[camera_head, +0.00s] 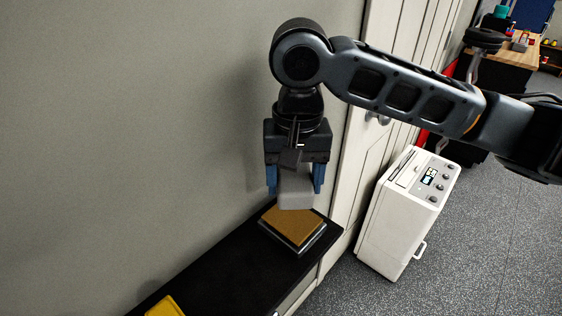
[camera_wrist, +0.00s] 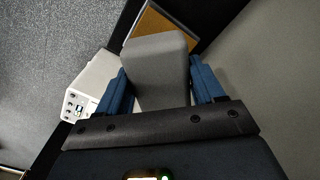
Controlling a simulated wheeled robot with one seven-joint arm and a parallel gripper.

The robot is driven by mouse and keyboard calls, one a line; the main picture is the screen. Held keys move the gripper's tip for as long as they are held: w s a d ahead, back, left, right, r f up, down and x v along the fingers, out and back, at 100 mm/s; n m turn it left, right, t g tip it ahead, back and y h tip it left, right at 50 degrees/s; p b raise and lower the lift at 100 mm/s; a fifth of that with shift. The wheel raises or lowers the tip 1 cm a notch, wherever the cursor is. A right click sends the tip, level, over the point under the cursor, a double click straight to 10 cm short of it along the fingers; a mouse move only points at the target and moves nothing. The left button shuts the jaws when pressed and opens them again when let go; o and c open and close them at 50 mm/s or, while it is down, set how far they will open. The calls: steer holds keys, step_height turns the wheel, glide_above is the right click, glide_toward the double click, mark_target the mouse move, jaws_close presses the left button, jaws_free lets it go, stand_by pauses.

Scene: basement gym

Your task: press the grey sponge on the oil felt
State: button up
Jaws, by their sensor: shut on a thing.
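The grey sponge (camera_head: 296,190) is a pale grey block held between the blue fingers of my gripper (camera_head: 296,186), which points down. In the wrist view the sponge (camera_wrist: 157,70) sits between both fingers of my gripper (camera_wrist: 160,90). The oil felt (camera_head: 291,225) is a brown-orange square pad in a dark, metal-edged tray on the black shelf. The sponge is over the felt's far part and hides some of it. I cannot tell whether they touch. In the wrist view part of the felt (camera_wrist: 160,25) shows beyond the sponge.
The black shelf (camera_head: 235,275) runs along the grey wall, with a yellow object (camera_head: 165,306) at its near end. A white machine with knobs and a small display (camera_head: 405,212) stands on the floor to the right. A pale panelled door is behind it.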

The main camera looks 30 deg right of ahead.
mark_target(292, 218)
steer(key=shift+w+f, duration=0.15)
steer(key=shift+f, duration=0.1)
step_height(292, 218, down, 6)
steer(key=b, duration=0.6)
steer(key=shift+r+b, duration=0.25)
steer(key=shift+b, duration=0.1)
steer(key=shift+f+b, duration=0.3)
steer(key=shift+f, duration=0.55)
stand_by(0.9)
stand_by(0.5)
step_height(292, 218, up, 7)
steer(key=p, duration=0.7)
steer(key=shift+r+p, duration=0.1)
steer(key=shift+p, duration=0.2)
stand_by(0.6)
